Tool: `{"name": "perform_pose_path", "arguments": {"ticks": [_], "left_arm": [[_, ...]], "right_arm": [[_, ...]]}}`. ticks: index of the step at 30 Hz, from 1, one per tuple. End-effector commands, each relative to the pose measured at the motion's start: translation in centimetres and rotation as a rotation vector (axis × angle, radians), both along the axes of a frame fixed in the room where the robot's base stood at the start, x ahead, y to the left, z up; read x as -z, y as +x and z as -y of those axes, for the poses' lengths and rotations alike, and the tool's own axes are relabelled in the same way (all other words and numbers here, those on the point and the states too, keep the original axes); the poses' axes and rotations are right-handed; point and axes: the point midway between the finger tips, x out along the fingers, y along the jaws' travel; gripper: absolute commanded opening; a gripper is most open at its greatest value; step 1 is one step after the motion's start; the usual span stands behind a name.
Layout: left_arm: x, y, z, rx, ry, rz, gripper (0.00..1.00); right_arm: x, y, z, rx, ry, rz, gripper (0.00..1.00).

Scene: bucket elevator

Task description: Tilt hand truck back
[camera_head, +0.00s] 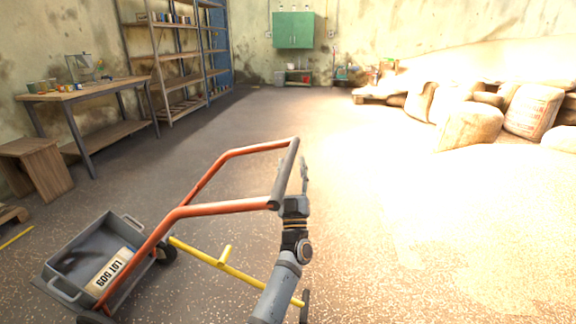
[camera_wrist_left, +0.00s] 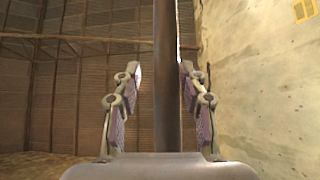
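The hand truck has an orange frame (camera_head: 225,209) and leans over the floor at lower left, with a grey handle bar (camera_head: 287,170) at its upper end. My left gripper (camera_head: 304,172) is at the handle bar. In the left wrist view the dark bar (camera_wrist_left: 167,90) runs upright between the two spread fingers, with a gap visible on the left and a narrower one on the right. My right gripper is not in view.
A yellow bar (camera_head: 240,276) runs low beside the truck. A workbench (camera_head: 90,88), a wooden stool (camera_head: 38,165) and a shelf rack (camera_head: 178,60) stand at left. Sacks (camera_head: 470,125) are piled at right. The floor between is open. A green cabinet (camera_head: 294,30) hangs on the far wall.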

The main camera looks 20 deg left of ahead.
Motion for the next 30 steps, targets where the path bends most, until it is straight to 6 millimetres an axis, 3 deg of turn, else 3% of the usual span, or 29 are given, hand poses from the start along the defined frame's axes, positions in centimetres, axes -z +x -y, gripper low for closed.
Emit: {"name": "perform_pose_path", "arguments": {"ticks": [2, 14, 24, 30], "left_arm": [[0.1, 0.1, 0.1, 0.002, 0.001, -0.003, 0.5], [-0.2, -0.2, 0.0, -0.002, 0.0, 0.007, 0.5], [3.8, -3.8, 2.0, 0.0, 0.0, 0.002, 0.5], [4.9, -4.9, 2.6, 0.001, 0.0, 0.004, 0.5]], "right_arm": [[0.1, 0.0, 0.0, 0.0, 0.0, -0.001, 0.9], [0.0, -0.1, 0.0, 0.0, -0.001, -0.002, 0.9], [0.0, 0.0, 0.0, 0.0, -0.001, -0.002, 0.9], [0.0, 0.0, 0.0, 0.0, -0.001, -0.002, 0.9]]}}
